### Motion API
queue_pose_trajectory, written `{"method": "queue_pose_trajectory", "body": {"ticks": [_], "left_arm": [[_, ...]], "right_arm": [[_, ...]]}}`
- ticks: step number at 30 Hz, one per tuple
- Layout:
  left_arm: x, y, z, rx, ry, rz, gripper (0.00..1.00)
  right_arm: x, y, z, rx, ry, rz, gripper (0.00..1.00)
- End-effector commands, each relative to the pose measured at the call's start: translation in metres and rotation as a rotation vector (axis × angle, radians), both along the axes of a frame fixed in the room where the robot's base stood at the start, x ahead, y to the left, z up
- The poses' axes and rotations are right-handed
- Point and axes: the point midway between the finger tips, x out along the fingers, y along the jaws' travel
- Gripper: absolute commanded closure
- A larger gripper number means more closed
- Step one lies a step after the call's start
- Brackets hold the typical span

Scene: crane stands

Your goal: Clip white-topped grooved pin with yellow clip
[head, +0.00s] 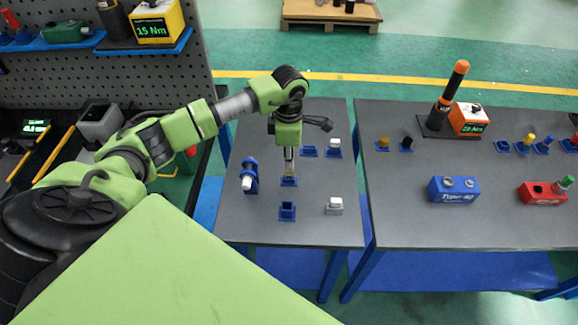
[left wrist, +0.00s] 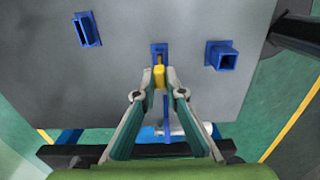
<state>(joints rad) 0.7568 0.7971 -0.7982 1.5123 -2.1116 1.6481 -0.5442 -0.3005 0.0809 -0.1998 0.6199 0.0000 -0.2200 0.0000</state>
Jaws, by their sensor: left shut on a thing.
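My left gripper (head: 289,168) points down over a blue holder (head: 288,182) on the grey table. In the left wrist view its two fingers (left wrist: 159,74) are shut on the yellow clip (left wrist: 159,77), whose far end is at or just above that holder (left wrist: 159,48). I cannot tell whether they touch. In the head view the clip is hard to make out. A white-topped piece (head: 247,183) sits tilted in a blue stand (head: 251,165) left of the gripper, apart from it; it looks like the pin. Its grooves are too small to see. My right gripper is not in view.
An empty-looking blue holder (head: 287,211) and a white block (head: 335,206) stand nearer the front. Another blue holder (head: 309,151) is behind. The right table (head: 400,225) carries a blue block (head: 453,189) and a red block (head: 544,193). A pegboard (head: 100,75) rises at left.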

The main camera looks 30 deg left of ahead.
Motion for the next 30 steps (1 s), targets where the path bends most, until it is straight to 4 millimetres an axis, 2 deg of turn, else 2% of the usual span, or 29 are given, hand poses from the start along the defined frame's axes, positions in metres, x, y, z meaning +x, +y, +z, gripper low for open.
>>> {"method": "queue_pose_trajectory", "body": {"ticks": [18, 30], "left_arm": [[0.000, 0.000, 0.032, 0.000, -0.001, 0.001, 1.00], [0.001, 0.001, 0.038, 0.000, -0.002, 0.001, 1.00]], "right_arm": [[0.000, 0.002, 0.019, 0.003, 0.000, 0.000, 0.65], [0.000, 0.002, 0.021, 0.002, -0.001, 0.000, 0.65]]}}
